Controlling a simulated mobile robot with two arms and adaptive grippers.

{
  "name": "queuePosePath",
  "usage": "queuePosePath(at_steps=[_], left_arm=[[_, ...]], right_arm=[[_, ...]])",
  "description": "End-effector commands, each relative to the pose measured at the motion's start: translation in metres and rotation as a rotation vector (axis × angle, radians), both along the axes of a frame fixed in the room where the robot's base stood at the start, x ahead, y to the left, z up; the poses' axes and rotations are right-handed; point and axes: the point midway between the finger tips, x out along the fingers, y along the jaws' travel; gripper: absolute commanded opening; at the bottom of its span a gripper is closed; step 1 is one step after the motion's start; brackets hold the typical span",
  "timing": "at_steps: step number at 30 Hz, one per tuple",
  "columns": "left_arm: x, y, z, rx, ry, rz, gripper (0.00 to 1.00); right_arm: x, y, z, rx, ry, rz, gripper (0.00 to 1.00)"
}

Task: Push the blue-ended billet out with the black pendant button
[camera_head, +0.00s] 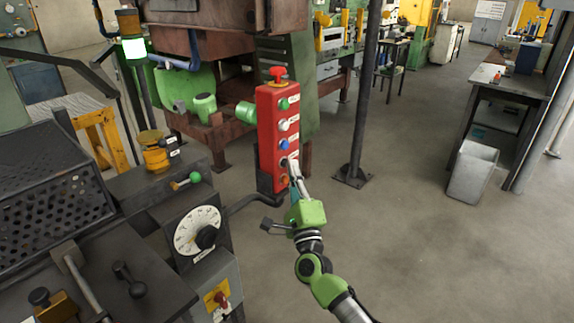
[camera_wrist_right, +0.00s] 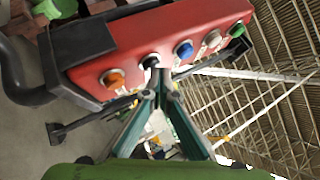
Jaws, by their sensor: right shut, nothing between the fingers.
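The red pendant (camera_head: 265,125) stands upright right of the control desk, with a red knob on top. Its face has green, white, blue, black and orange buttons from top to bottom. The black button (camera_wrist_right: 150,60) is between the blue button (camera_wrist_right: 184,48) and the orange button (camera_wrist_right: 113,78) in the wrist view. My right gripper (camera_head: 294,164) is shut and empty, its fingertips right at the black button. The fingertips (camera_wrist_right: 160,72) partly cover that button's edge; I cannot tell whether they touch or press it. No blue-ended billet shows. My left gripper is not in view.
A dial box (camera_head: 196,232) and a green-knobbed lever (camera_head: 193,178) are left of the pendant. A dark post (camera_head: 364,100) stands behind it to the right. A grey bin (camera_head: 473,172) stands far right. The floor right of my arm is clear.

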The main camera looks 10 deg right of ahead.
Motion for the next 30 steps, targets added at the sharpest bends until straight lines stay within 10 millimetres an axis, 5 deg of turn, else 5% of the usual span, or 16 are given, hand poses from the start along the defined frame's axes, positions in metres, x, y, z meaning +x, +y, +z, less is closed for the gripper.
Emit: queuePosePath(at_steps=[30], left_arm=[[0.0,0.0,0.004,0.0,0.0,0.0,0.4]], right_arm=[[-0.013,-0.009,0.0,-0.001,0.001,0.001,0.0]])
